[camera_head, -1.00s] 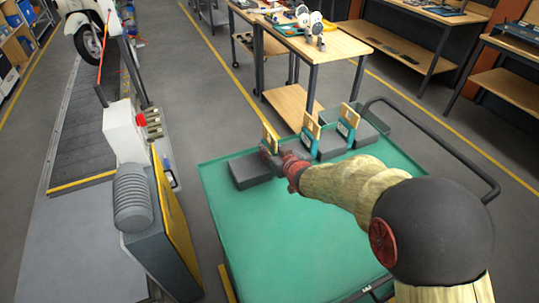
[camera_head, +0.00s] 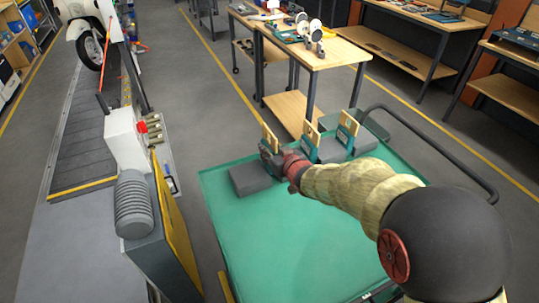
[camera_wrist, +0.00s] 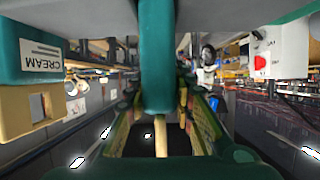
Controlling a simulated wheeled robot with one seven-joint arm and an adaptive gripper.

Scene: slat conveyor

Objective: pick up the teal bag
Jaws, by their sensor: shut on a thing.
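In the head view my gripper (camera_head: 268,156) is at the leftmost of three teal bags on the green cart (camera_head: 235,230). It is shut on this teal bag (camera_head: 269,139), whose tan upper part stands upright above my fingers. Its lower part is mostly hidden by my gripper. In the wrist view a teal surface (camera_wrist: 158,60) fills the middle, very close to the camera. A neighbouring teal bag (camera_head: 308,145) and another teal bag (camera_head: 347,127) stand to the right.
A dark grey block (camera_head: 249,179) lies on the cart below and left of my gripper. The cart's dark handle rail (camera_head: 440,150) is at right. The slat conveyor (camera_head: 88,150) and a grey-yellow machine (camera_head: 168,235) are at left. A wooden workbench (camera_head: 335,52) stands behind the cart.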

